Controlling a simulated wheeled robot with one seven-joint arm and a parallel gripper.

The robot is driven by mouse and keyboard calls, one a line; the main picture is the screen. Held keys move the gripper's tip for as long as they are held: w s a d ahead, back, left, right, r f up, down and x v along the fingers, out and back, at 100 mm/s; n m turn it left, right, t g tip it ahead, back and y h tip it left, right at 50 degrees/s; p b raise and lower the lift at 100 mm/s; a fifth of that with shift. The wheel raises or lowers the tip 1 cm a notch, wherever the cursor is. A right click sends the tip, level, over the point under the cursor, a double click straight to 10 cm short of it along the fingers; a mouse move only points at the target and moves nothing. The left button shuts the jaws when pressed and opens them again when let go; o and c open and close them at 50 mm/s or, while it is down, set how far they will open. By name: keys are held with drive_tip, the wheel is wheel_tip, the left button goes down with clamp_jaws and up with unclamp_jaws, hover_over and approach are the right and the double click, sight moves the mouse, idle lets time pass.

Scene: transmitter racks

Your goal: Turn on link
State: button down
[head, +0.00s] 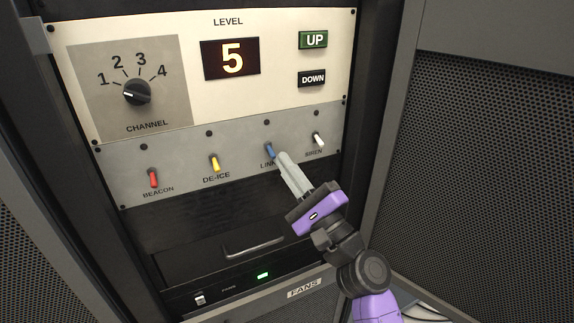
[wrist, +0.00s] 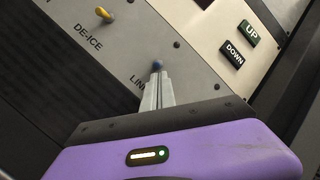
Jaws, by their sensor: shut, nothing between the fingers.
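The LINK switch (head: 269,150) is a small blue toggle lever on the grey switch strip, between DE-ICE and SIREN. A small dark lamp (head: 267,122) sits above it and looks unlit. My gripper (head: 281,156) is shut and empty, its fingertips right at the blue lever, from below and to the right in the head view. In the wrist view the fingertips (wrist: 157,80) are just below the blue lever tip (wrist: 158,65), and the fingers cover part of the LINK label. I cannot tell whether they touch the lever.
Red BEACON (head: 153,178), yellow DE-ICE (head: 214,163) and white SIREN (head: 318,139) levers share the strip, SIREN close by. Above are the CHANNEL knob (head: 137,92), a display (head: 231,58) reading 5, UP (head: 313,40) and DOWN (head: 312,78). A drawer handle (head: 254,248) protrudes below.

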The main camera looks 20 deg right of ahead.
drive_tip(key=shift+s+r+g+p, duration=0.2)
drive_tip(key=shift+r+g+p, duration=0.4)
drive_tip(key=shift+p, duration=1.8)
